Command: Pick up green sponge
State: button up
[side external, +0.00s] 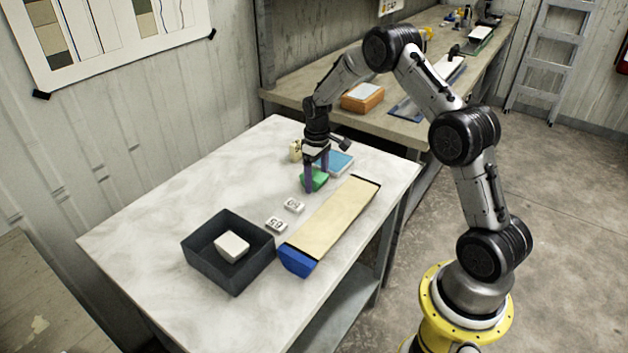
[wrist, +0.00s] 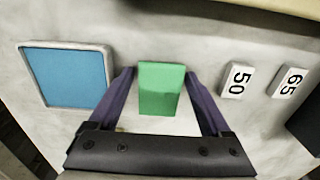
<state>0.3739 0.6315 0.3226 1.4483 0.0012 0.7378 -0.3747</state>
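The green sponge (side external: 318,181) lies on the white marbled table, beside the blue pad. In the wrist view the green sponge (wrist: 160,88) sits between the two purple fingers, with a gap showing on each side. My gripper (side external: 316,178) points down over it in the side view, fingers straddling it. My gripper (wrist: 160,85) is open in the wrist view. Part of the sponge is hidden behind a finger in the side view.
A blue pad in a pale frame (side external: 339,163) is close by. Number blocks 50 (wrist: 237,80) and 65 (wrist: 288,82), a long tan core liner with a blue end (side external: 330,217), and a dark open box (side external: 204,268) holding a white block (side external: 232,246) stand nearer. The left of the table is clear.

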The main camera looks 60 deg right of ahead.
aim_at(317, 175)
jog(key=c, duration=1.1)
jog(key=shift+r, duration=0.1)
jog(key=shift+c, duration=0.2)
jog(key=shift+r, duration=0.45)
notch_tip(317, 175, up, 2)
jog(key=shift+r, duration=0.2)
jog(key=s+a+r, duration=0.5)
jog(key=s+r, duration=0.4)
jog(key=s, duration=0.4)
jog(key=shift+r, duration=0.3)
